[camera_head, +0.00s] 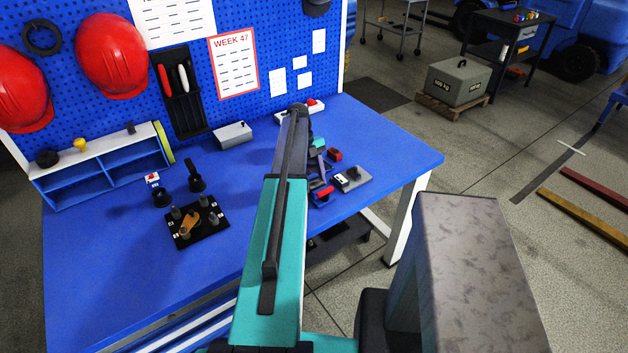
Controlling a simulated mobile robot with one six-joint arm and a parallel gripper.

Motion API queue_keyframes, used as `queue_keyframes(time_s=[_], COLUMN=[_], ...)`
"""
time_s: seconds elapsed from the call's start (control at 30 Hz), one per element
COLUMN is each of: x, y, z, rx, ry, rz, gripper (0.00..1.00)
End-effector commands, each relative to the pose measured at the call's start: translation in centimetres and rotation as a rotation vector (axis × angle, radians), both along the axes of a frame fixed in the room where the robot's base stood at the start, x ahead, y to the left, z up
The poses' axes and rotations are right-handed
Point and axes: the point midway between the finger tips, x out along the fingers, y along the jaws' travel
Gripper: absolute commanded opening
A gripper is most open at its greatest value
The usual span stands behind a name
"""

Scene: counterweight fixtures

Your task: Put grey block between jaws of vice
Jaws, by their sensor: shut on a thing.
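My teal and dark arm reaches from the bottom middle over the blue bench and hides much of what lies behind it. My gripper (317,172) shows only in part, as small dark pieces just right of the forearm. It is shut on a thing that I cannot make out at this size. I cannot pick out the grey block for certain. Small red and blue parts (321,191) show beside and below the gripper; I cannot tell whether they belong to the vice. A grey fixture with a white and black piece (355,179) lies just to the right.
A dark red cube (334,155) lies near the gripper. A black plate with several pegs (212,228) lies left of my arm, a grey box (232,136) and a blue-and-white shelf (80,189) further back. A pegboard (250,18) closes the back. The bench's front left is clear.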

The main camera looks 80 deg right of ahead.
Motion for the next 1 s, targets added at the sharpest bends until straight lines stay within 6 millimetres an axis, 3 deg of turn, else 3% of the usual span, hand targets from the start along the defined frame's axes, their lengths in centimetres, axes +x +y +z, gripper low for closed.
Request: queue_keyframes(time_s=[0.27, 0.3, 0.4, 1.0], x=[0.0, 0.0, 0.0, 0.3], y=[0.0, 0.0, 0.0, -0.4], z=[-0.3, -0.3, -0.2, 0.9], rx=[0.000, 0.000, 0.000, -0.001], ry=[0.000, 0.000, 0.000, 0.000], rz=[0.000, 0.000, 0.000, 0.000], gripper=[0.18, 0.51, 0.65, 0.65])
